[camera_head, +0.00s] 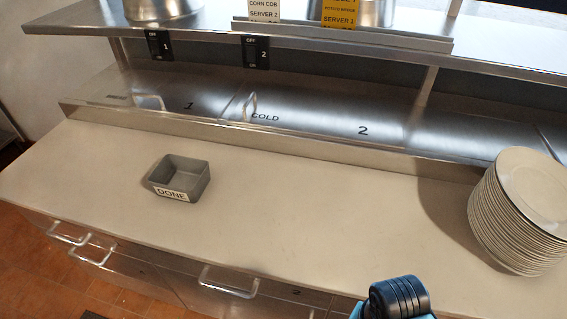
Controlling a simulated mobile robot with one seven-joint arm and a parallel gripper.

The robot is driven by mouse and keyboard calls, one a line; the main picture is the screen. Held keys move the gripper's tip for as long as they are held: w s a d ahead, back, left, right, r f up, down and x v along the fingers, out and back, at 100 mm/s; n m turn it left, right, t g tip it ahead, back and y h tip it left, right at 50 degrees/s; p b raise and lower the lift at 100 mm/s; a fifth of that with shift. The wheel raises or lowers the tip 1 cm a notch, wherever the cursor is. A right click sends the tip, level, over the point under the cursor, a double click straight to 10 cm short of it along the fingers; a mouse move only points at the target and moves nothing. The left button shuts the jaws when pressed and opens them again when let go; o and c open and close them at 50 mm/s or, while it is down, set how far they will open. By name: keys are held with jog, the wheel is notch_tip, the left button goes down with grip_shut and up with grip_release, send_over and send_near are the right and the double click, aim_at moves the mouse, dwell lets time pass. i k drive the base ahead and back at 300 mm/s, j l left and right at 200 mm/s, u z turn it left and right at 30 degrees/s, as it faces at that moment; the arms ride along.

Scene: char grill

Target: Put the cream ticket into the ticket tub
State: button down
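The cream ticket (265,11), printed with CORN COB and SERVER 2, stands upright at the ticket rail on the upper shelf, its top cut off by the picture edge. The ticket tub (181,177) is a small grey open box with a DONE label, on the pale counter at centre left. It looks empty. A black and blue part of my arm shows at the bottom edge, well apart from the ticket and the tub. My gripper's fingers do not show.
A yellow ticket (340,12) stands right of the cream one at the metal rail (340,35). A tall stack of plates (520,210) stands on the counter at right. The upper shelf (190,25) overhangs a steel ledge. The middle of the counter (300,210) is clear.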

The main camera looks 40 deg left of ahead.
aim_at(189, 183)
jog(key=i+l+u, duration=0.1)
jog(key=u, duration=1.25)
jog(key=l+u, duration=0.95)
jog(key=k+l+u, duration=0.15)
jog(key=l+u, duration=0.3)
